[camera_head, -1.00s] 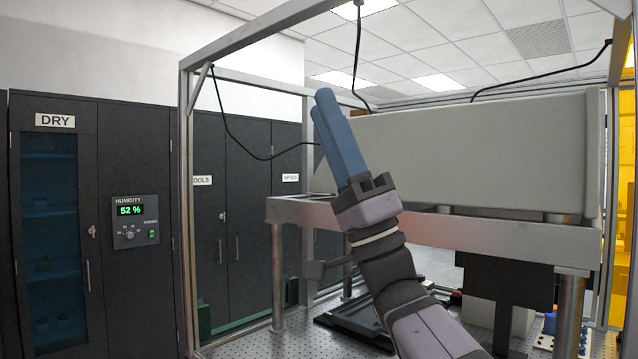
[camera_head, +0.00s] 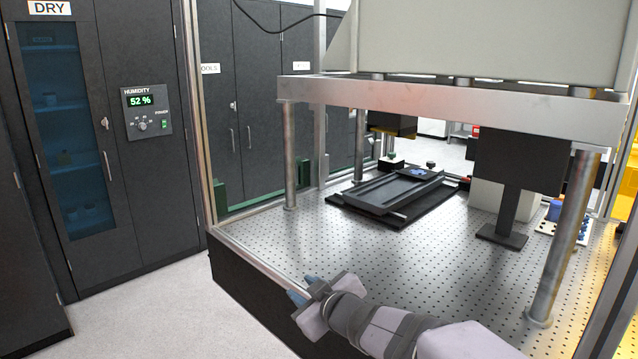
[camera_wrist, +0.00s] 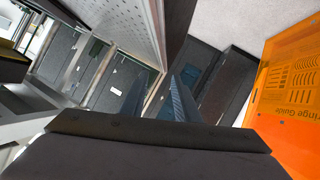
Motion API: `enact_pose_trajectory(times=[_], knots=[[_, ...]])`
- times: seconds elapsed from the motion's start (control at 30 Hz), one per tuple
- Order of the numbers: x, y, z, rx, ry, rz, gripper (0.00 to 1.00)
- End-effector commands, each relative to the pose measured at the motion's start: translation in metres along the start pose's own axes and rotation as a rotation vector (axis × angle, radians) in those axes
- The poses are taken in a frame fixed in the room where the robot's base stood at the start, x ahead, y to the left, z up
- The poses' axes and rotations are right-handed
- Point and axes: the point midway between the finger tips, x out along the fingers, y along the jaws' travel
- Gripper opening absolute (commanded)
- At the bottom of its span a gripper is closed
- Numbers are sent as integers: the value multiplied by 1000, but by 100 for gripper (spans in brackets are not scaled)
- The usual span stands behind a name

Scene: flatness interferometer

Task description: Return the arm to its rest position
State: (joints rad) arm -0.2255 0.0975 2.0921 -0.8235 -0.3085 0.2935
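In the head view my gripper (camera_head: 297,290) is low in the picture, at the front edge of the perforated optical table, with its blue fingers pointing left. In the wrist view the two dark blue fingers (camera_wrist: 160,98) stand apart with nothing held between them. My arm reaches in from the bottom right of the head view. The fingertips are small in the head view, and their height relative to the table edge is hard to judge.
The optical table (camera_head: 290,245) has metal posts (camera_head: 290,155) carrying a large pale housing (camera_head: 470,40). A black rail stage (camera_head: 392,195) sits on it. The DRY cabinet (camera_head: 165,180) stands left, with open floor before it. An orange panel (camera_wrist: 290,85) shows at right in the wrist view.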

Motion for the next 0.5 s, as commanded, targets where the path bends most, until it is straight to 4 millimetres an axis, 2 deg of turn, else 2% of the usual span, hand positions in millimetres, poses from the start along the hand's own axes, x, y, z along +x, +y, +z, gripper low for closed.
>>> enact_pose_trajectory(times=[0.03,0.1,0.17,0.2,0.27,0.3,0.37,0.4,0.47,0.5], knots=[[0,-15,34,-88,-84,-22,29],[-6,-30,79,-227,-202,-58,29],[-15,-42,117,-345,-303,-97,29],[-24,-48,142,-421,-370,-127,29],[-40,-56,177,-523,-470,-173,29],[-53,-58,199,-582,-538,-205,29],[-77,-60,229,-645,-641,-250,29],[-95,-59,245,-661,-712,-272,29],[-127,-54,265,-634,-822,-290,29],[-150,-50,274,-573,-897,-288,29]])
